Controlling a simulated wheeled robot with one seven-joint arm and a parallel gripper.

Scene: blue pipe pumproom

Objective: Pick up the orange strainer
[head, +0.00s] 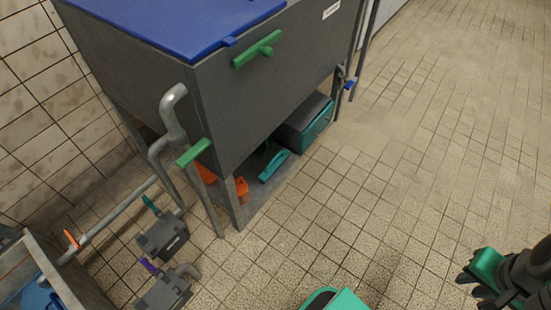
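Two orange pieces show under the grey tank, behind its front corner leg: a partly hidden piece (206,173) and a small upright piece (241,189) just right of the leg. I cannot tell whether either is the orange strainer, or whether they are one thing. My gripper (468,279) is at the lower right edge, dark with a teal part, above the open floor. It is far from the orange pieces and touches nothing that I can see. The picture edge cuts it off, and its opening is unclear.
The grey tank (265,95) has a blue lid (180,22) and green handles. A teal object (273,165) and a dark teal-fronted box (307,125) sit beneath. Pipes and valve blocks (163,237) stand left. The tiled floor (420,150) is clear at right.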

